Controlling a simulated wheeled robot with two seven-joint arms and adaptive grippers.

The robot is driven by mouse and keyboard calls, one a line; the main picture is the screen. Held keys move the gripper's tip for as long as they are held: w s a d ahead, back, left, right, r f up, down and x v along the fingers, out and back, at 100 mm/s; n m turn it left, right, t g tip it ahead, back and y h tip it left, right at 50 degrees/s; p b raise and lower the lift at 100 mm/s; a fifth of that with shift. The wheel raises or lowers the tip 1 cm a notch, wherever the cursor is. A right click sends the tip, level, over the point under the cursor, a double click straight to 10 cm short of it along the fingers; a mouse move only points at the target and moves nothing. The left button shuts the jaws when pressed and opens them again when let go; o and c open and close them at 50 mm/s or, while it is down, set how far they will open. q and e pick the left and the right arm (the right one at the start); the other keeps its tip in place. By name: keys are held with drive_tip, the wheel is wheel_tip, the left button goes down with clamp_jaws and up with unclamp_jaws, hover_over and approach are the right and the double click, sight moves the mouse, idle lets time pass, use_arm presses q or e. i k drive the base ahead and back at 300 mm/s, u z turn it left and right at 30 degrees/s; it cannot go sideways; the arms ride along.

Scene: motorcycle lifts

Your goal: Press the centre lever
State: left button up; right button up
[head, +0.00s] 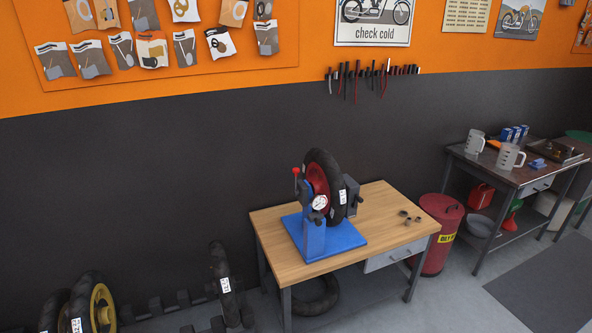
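A blue stand (313,237) holding a black tyre (326,166) with a red wheel stands on a wooden workbench (275,250). A dark lever with a red knob (295,171) rises upright at the stand's left side. It is the only lever I can make out, and I cannot tell whether it is the centre one. A round white gauge (320,202) is on the front of the stand. Neither of my grippers is in view.
Small metal parts (408,216) lie on the bench's right side. A red drum (437,228) stands right of the bench. A darker table (513,172) with jugs is farther right. Loose tyres (223,283) stand at lower left. Grey floor is open at lower right.

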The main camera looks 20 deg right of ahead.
sight(296, 192)
drive_tip(key=u, duration=0.35)
drive_tip(key=i, duration=0.45)
drive_tip(key=u, duration=0.6)
drive_tip(key=i, duration=1.55)
drive_tip(key=z, duration=1.2)
drive_tip(key=i, duration=0.45)
drive_tip(key=z, duration=0.5)
